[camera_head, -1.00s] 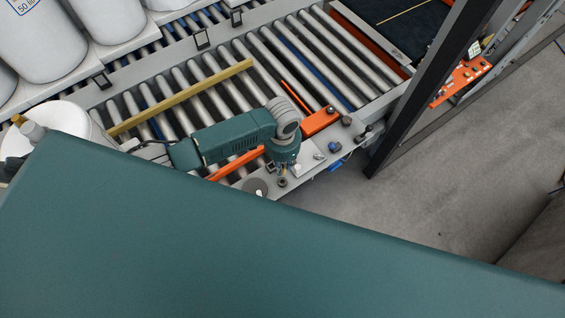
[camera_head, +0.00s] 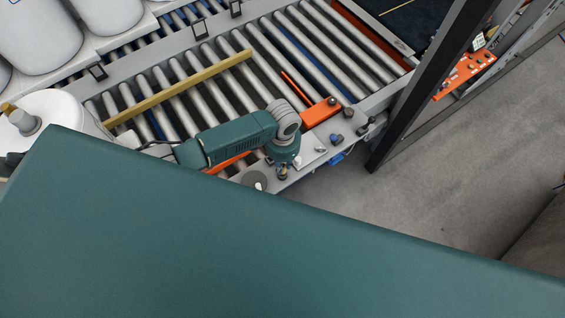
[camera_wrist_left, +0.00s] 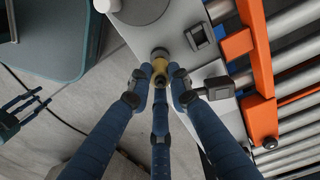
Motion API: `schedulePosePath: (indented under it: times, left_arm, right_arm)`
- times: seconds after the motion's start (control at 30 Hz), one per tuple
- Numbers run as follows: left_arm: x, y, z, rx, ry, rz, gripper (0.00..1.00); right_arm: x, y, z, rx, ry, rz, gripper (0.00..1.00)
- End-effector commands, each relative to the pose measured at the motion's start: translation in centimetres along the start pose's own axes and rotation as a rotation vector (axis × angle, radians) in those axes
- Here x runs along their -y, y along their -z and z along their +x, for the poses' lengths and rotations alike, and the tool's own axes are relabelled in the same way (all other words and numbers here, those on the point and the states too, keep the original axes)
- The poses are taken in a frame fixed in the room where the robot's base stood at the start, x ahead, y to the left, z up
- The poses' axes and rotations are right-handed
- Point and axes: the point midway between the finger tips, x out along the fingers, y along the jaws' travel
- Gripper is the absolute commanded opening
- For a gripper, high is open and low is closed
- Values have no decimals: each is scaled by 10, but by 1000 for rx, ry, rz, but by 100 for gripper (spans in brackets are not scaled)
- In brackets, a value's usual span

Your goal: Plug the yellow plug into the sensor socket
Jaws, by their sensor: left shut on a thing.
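The yellow plug (camera_wrist_left: 160,66) is between the fingertips of my left gripper (camera_wrist_left: 161,78) in the left wrist view. The three blue fingers are shut on it. A dark round fitting (camera_wrist_left: 160,52) lies right at the plug's far end, by the edge of the grey side plate. I cannot tell whether this is the sensor socket or whether the plug is in it. In the head view my left gripper (camera_head: 283,172) points down at the side plate, mostly hidden under my wrist. My right gripper (camera_wrist_left: 38,98) appears at the left of the wrist view, its opening unclear.
The grey side plate (camera_head: 312,157) carries several knobs and fittings. An orange block (camera_head: 320,112) stands on it beside the roller conveyor (camera_head: 222,92). A yellow bar (camera_head: 180,90) crosses the rollers. A dark post (camera_head: 425,80) rises at the right. Open floor (camera_head: 440,190) lies below.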

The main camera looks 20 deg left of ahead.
Motion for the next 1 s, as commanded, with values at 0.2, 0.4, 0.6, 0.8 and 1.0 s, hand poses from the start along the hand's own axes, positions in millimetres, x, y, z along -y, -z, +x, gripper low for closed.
schedulePosePath:
  times: [0.2,0.4,0.6,0.8,1.0]
  left_arm:
    - [0,0,0,0,0,0,0]
    - [0,0,0,0,0,0,0]
    - [0,0,-1,0,0,-1,0]
    - [0,0,0,-1,0,0,0]
    - [0,0,0,0,0,0,0]
  right_arm:
    - [0,0,0,0,0,0,40]
    - [1,0,-1,0,1,0,40]
    - [3,1,-5,-1,4,0,40]
    - [5,2,-6,-2,6,0,40]
    - [5,2,-6,-2,6,0,40]
